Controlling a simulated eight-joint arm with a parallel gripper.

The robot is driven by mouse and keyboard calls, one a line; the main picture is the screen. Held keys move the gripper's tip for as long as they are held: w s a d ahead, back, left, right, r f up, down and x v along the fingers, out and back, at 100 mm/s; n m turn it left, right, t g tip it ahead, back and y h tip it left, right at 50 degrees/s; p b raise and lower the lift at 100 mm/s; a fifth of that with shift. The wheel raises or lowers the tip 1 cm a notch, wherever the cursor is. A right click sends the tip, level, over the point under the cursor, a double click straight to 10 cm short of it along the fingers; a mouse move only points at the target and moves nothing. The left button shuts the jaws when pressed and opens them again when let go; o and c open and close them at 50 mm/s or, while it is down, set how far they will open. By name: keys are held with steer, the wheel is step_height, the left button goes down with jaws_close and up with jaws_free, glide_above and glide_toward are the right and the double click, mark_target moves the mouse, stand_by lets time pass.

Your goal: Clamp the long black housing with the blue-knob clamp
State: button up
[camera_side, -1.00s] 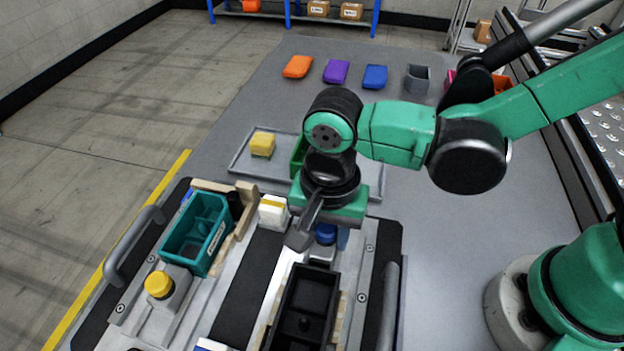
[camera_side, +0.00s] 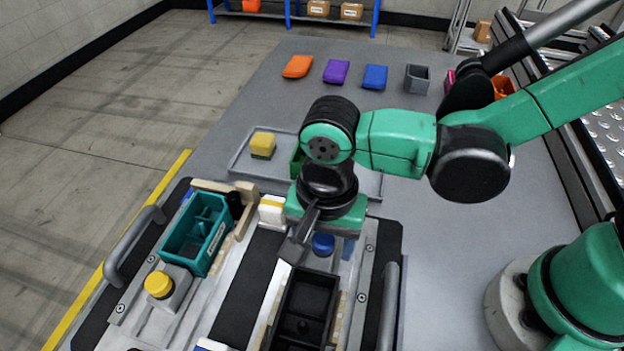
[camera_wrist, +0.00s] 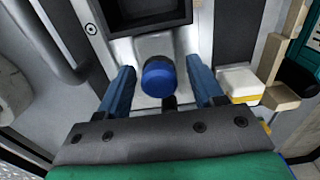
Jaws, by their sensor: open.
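The long black housing (camera_side: 304,309) lies in the fixture at the lower middle of the side view. Its near edge also shows at the top of the wrist view (camera_wrist: 150,17). The blue knob (camera_side: 323,244) of the clamp stands at the housing's far end; in the wrist view the blue knob (camera_wrist: 159,77) sits between my fingers, with a gap on either side. My gripper (camera_wrist: 162,84) is open and empty, its blue fingers straddling the knob without visible contact. In the side view the gripper's body hides part of the clamp.
A teal bin (camera_side: 196,233) sits in the fixture to the left, with a yellow-knob clamp (camera_side: 159,286) in front of it. A white and yellow block (camera_side: 272,211) stands close to my gripper's left. A grey tray (camera_side: 243,170) with a yellow block lies behind.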

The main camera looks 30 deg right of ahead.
steer(key=shift+r, duration=0.1)
steer(key=shift+r, duration=3.9)
steer(key=shift+d, duration=0.1)
steer(key=w+d+n+t, duration=0.2)
steer(key=d+n+t, duration=0.1)
steer(key=d, duration=0.6)
steer(key=w+d+n+t, duration=0.2)
steer(key=d+n, duration=0.3)
steer(key=d, duration=0.4)
steer(key=shift+w+d+r+n+t, duration=0.3)
steer(key=shift+d+r+t, duration=0.1)
steer(key=shift+t, duration=0.5)
